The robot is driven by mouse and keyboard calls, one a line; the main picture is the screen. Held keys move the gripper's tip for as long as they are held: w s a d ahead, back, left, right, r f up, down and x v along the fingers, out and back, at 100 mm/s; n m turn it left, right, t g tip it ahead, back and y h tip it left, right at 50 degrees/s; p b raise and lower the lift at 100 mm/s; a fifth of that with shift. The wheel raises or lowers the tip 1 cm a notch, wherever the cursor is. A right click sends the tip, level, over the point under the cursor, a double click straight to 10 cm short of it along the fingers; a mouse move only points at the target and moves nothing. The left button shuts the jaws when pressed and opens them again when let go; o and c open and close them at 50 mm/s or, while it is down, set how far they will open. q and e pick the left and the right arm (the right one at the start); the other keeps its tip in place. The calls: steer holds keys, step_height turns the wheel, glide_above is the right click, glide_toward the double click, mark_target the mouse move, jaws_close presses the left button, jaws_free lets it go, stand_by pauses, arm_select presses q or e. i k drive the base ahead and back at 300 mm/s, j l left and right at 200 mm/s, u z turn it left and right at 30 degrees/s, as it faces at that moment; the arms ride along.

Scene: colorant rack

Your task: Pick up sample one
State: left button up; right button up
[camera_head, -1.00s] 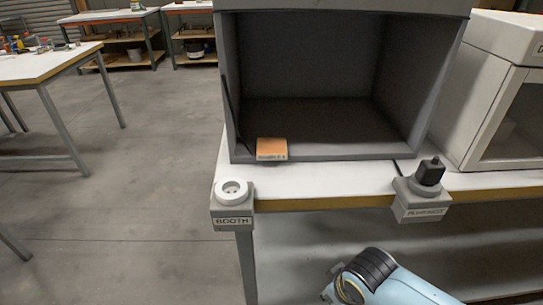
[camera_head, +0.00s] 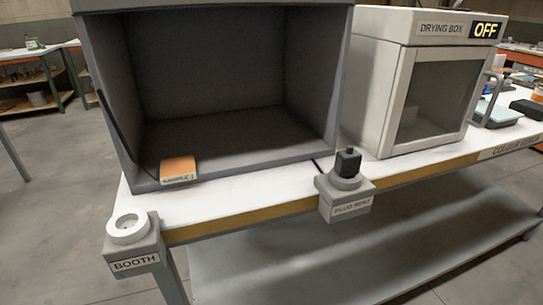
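An orange sample block (camera_head: 179,169) with a pale label on its front edge sits inside the dark grey booth (camera_head: 335,100), at the front left of its floor. The label appears to read "SAMPLE 1", though the small print is not fully clear. Neither of my grippers shows in the head view.
A socket box labelled BOOTH (camera_head: 134,262) sits at the table's left front corner. A plug rest (camera_head: 345,203) holds a black plug (camera_head: 348,160) at the front edge. A drying box (camera_head: 392,85) reading OFF stands right of the booth.

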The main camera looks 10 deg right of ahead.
mark_target(173, 171)
steer(key=i+j+z, duration=0.15)
steer(key=j+z, duration=0.3)
steer(key=i+j+z, duration=0.1)
steer(key=j+z, duration=0.2)
steer(key=z, duration=0.15)
steer(key=j+z, duration=0.45)
